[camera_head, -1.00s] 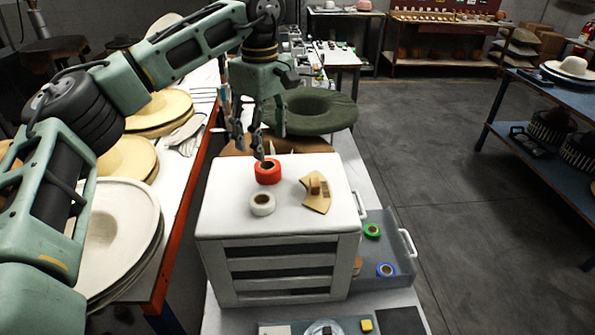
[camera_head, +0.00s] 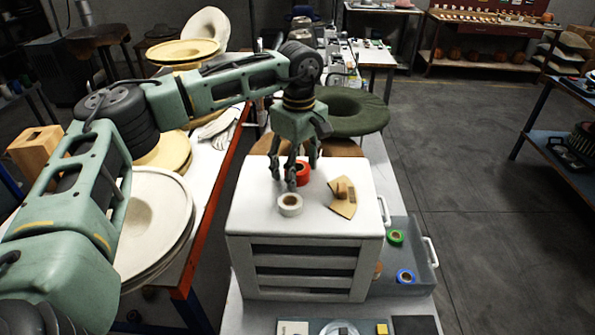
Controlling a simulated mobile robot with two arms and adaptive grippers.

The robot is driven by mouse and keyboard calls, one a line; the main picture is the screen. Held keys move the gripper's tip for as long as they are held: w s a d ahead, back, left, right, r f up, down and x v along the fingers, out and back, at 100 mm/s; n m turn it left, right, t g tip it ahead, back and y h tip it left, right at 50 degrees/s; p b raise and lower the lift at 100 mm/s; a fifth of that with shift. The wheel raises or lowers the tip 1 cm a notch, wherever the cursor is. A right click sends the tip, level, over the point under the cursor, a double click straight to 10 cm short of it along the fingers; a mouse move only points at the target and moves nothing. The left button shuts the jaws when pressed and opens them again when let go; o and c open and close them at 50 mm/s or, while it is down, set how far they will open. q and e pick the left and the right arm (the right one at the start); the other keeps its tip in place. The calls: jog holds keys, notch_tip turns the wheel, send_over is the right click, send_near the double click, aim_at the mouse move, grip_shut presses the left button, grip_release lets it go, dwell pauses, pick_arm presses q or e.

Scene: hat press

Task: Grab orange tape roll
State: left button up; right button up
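The orange tape roll (camera_head: 303,174), red-orange in colour, sits on top of the white drawer unit (camera_head: 250,207). It is partly hidden behind the fingers of my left gripper (camera_head: 292,176). That gripper points down with its fingers spread apart, at the roll's near left side. I cannot tell whether any finger touches the roll. A white tape roll (camera_head: 290,205) lies just in front, close below the fingertips. My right gripper is not in view.
A tan angled piece (camera_head: 344,207) lies right of the rolls. A dark green hat (camera_head: 352,112) stands behind. Pale hats (camera_head: 150,215) are stacked at left.

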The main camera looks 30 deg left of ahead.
pick_arm(q)
jog(key=c, duration=1.1)
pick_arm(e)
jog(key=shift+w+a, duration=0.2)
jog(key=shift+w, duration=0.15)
pick_arm(q)
jog(key=shift+r, duration=0.1)
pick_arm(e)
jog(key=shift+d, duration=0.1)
